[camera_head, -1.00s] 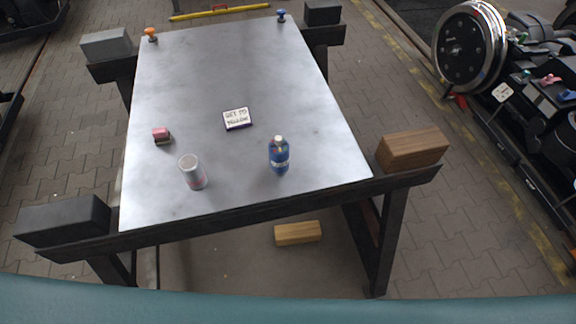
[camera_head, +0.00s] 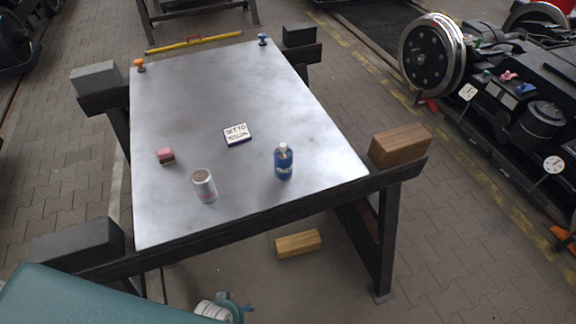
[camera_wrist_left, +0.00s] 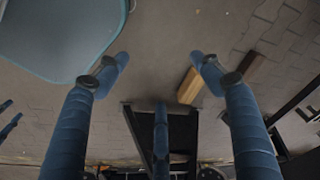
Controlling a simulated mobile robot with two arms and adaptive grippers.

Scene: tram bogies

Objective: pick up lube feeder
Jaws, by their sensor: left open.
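I cannot tell for certain which item is the lube feeder. The blue bottle (camera_head: 284,162) with a pale cap stands upright near the table's front edge. An orange knob-like piece (camera_head: 139,64) and a blue one (camera_head: 263,40) are at the table's far corners. In the left wrist view my left gripper (camera_wrist_left: 160,60) is open and empty, its blue fingers spread over the floor. No tabletop item shows between them. My right gripper is in no view.
A wooden block (camera_head: 298,244) lies on the floor, also visible in the left wrist view (camera_wrist_left: 190,86). Wheels and bogie parts (camera_head: 433,55) stand at right.

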